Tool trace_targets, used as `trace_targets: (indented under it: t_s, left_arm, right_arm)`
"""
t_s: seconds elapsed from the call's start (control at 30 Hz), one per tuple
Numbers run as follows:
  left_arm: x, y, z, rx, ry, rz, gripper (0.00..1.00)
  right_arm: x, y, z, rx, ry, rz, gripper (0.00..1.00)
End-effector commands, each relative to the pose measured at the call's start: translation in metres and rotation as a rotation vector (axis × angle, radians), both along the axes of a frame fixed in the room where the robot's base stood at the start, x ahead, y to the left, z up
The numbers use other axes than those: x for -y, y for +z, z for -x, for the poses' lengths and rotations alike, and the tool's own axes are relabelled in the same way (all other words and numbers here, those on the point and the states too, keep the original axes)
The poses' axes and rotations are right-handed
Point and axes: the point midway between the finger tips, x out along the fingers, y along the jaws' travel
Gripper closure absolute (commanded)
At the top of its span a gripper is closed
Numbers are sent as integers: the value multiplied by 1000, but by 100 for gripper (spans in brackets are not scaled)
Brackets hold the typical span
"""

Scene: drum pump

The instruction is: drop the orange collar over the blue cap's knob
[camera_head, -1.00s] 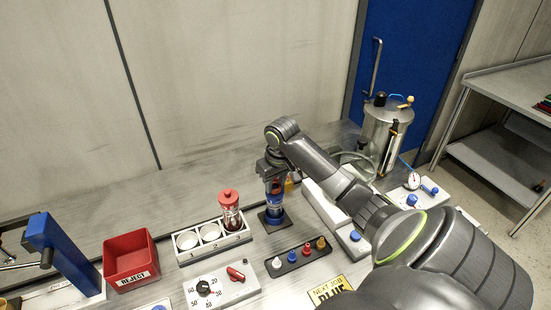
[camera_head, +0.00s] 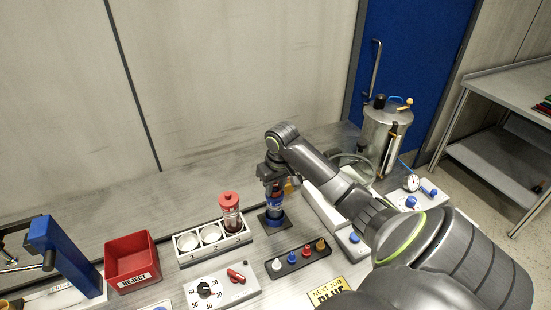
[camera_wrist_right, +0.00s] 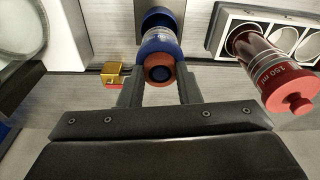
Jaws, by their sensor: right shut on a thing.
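The orange collar (camera_wrist_right: 160,73) is held between the fingertips of my right gripper (camera_wrist_right: 159,90), which is shut on it. In the wrist view the collar lies over the blue cap (camera_wrist_right: 159,44) of a clear bottle, and a dark blue centre shows through its ring. I cannot tell how far down the knob it sits. In the head view my right gripper (camera_head: 272,176) is right above the bottle (camera_head: 274,205), which stands upright on a dark square base (camera_head: 272,222); the gripper hides the collar there. My left gripper is not in view.
A white rack (camera_head: 215,244) with a red-capped bottle (camera_head: 229,212) stands to the left. A strip of small coloured knobs (camera_head: 299,257) lies in front. A red reject bin (camera_head: 131,260) and a blue press (camera_head: 54,252) stand further left. A steel drum (camera_head: 385,135) is behind right.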

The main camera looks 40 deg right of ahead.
Motion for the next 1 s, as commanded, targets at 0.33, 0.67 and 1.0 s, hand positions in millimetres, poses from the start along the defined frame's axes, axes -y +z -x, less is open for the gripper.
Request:
trace_targets:
  t_s: [0.33, 0.67, 1.0]
  left_arm:
    - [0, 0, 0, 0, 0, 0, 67]
    - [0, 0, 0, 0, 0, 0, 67]
    - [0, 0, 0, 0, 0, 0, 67]
  right_arm:
    - [0, 0, 0, 0, 0, 0, 55]
    - [0, 0, 0, 0, 0, 0, 38]
    - [0, 0, 0, 0, 0, 0, 22]
